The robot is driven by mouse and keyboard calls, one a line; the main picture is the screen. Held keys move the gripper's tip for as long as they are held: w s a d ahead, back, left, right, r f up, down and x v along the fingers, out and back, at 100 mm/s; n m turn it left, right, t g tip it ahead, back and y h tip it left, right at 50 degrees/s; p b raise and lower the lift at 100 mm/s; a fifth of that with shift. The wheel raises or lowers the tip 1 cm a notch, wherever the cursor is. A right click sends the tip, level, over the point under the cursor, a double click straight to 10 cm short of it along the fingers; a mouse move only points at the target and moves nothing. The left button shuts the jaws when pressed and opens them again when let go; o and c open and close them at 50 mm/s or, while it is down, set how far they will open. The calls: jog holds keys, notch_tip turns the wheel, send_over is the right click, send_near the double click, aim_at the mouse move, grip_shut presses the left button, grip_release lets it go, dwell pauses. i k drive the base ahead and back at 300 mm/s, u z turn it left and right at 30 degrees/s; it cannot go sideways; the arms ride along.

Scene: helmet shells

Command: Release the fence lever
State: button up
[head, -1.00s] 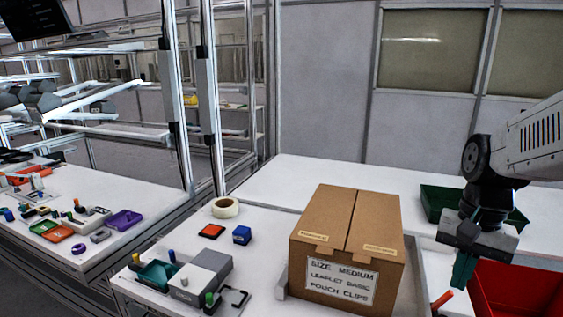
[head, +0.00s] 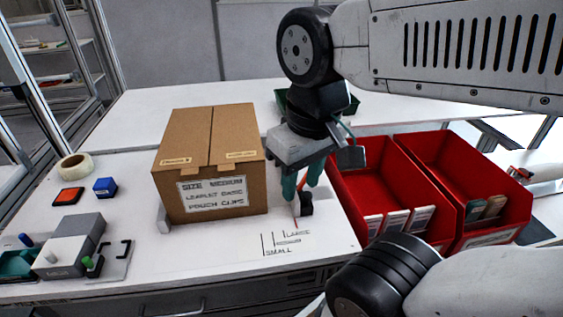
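A small lever with an orange-red handle (head: 301,183) stands on the table right of the cardboard box. Its black base (head: 306,204) sits just below my gripper. My gripper (head: 302,186) points down over the lever with its two teal fingers apart. The orange handle shows between the fingers, but I cannot tell whether they touch it. A brown closed box (head: 212,155), labelled size medium, stands left of the gripper. A short grey fence piece (head: 162,219) shows at the box's lower left. Table marks (head: 285,241) read large and small; the middle word is too small to read.
Two red bins (head: 385,170) and (head: 485,172) holding packs stand close right of my gripper. A dark green tray (head: 345,104) lies behind it. A tape roll (head: 75,167), a blue block (head: 105,187) and a grey fixture (head: 72,246) are at the left.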

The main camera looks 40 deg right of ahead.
aim_at(301, 182)
jog(key=k, duration=1)
jog(key=z, duration=1.2)
jog(key=i, duration=0.95)
jog(key=u, duration=1)
